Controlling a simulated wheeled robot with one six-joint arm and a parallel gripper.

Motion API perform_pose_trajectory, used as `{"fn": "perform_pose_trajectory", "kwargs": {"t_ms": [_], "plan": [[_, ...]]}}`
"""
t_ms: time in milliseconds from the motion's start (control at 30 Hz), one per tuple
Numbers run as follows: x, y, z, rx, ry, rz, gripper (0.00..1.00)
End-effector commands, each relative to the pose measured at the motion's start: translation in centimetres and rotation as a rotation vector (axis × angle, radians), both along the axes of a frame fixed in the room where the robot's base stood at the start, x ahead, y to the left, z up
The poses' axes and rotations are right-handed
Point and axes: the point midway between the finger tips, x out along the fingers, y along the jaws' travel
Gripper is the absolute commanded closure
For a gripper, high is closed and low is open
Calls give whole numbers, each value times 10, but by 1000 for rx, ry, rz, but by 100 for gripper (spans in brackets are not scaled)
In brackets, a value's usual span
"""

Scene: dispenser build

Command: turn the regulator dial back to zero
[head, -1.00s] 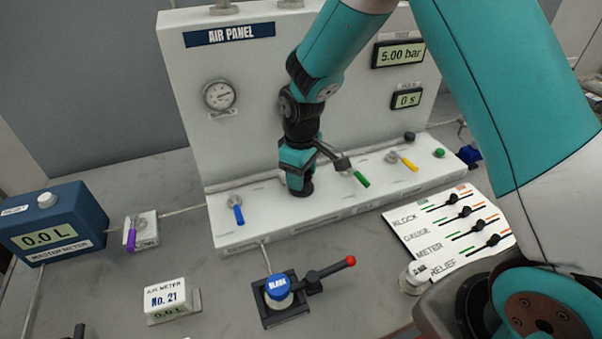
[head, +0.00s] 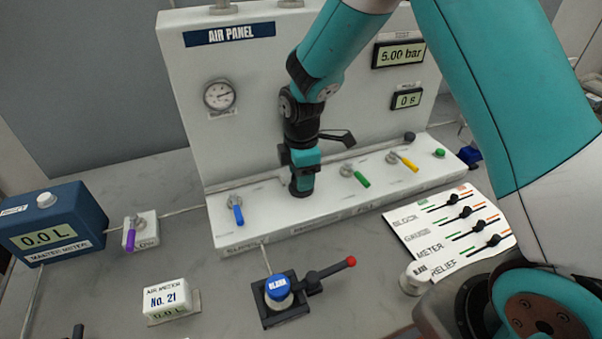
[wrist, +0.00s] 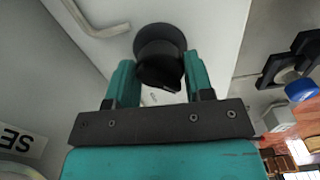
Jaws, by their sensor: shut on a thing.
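The regulator dial is a black round knob (wrist: 158,45) on the sloping base of the white air panel (head: 290,110). In the wrist view it sits between the two teal fingers of my gripper (wrist: 159,78), which is shut on it. In the head view my gripper (head: 300,186) points down at the panel's base and hides the dial. The pressure display (head: 401,53) reads 5.00 bar. The round gauge (head: 219,95) is on the panel's upper left; its scale is too small to read. The dial's marks cannot be made out.
A blue lever (head: 237,213) is left of my gripper; green (head: 361,179) and yellow (head: 408,164) levers are to its right. A clamp with a red-tipped handle (head: 328,270) holds a blue-capped part (head: 278,287) in front. A switch card (head: 450,226) lies at right.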

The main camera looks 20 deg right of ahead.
Motion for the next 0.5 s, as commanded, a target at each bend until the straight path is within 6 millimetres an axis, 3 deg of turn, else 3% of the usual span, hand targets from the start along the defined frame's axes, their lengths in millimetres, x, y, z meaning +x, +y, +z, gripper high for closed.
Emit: {"fn": "perform_pose_trajectory", "kwargs": {"t_ms": [500], "plan": [[1,0,1,0,-3,82,76]]}}
